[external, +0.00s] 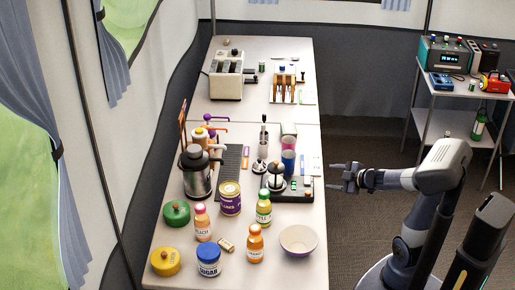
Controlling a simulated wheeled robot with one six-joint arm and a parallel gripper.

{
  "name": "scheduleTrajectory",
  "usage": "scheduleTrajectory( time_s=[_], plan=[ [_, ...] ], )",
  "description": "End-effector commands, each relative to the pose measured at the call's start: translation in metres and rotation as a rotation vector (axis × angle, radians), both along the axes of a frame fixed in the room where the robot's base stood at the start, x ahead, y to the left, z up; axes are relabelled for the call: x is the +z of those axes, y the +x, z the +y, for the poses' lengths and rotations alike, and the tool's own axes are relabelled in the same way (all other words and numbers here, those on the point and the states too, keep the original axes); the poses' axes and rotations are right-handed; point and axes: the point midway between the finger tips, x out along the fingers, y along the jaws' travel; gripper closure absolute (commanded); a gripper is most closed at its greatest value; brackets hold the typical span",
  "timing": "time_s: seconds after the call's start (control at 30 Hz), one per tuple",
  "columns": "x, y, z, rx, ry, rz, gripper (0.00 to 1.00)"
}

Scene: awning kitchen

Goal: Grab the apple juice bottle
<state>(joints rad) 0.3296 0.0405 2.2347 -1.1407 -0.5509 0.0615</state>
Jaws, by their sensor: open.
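The apple juice bottle (264,210) seems to be the one with a green cap and a yellow-green label, whose lettering is only partly legible. It stands upright on the long white table (308,215), left of a pale bowl. My gripper (340,175) is open and empty, just off the table's right edge, with its fingers pointing left. It is apart from the bottle, which is to its lower left in the picture.
A bowl (298,240), an orange bottle (255,245), a peach bottle (202,224), a large can (230,198) and a sugar jar (208,260) surround the bottle. A black tray (303,192) with a press and cups is behind. A side table (462,88) holds devices.

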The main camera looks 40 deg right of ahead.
Motion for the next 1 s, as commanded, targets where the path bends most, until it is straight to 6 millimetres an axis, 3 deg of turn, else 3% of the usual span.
scheduleTrajectory(
  time_s=[0.3, 0.6, 0.8, 1.0],
  plan=[
    [0.057, 0.018, 0.108, 0.056, 0.295, 0.038, 0.42],
    [0.088, 0.002, 0.212, 0.062, 0.557, 0.174, 0.42],
    [0.093, -0.015, 0.251, 0.048, 0.647, 0.253, 0.42],
    [0.089, -0.015, 0.263, 0.038, 0.671, 0.276, 0.42]
  ],
)
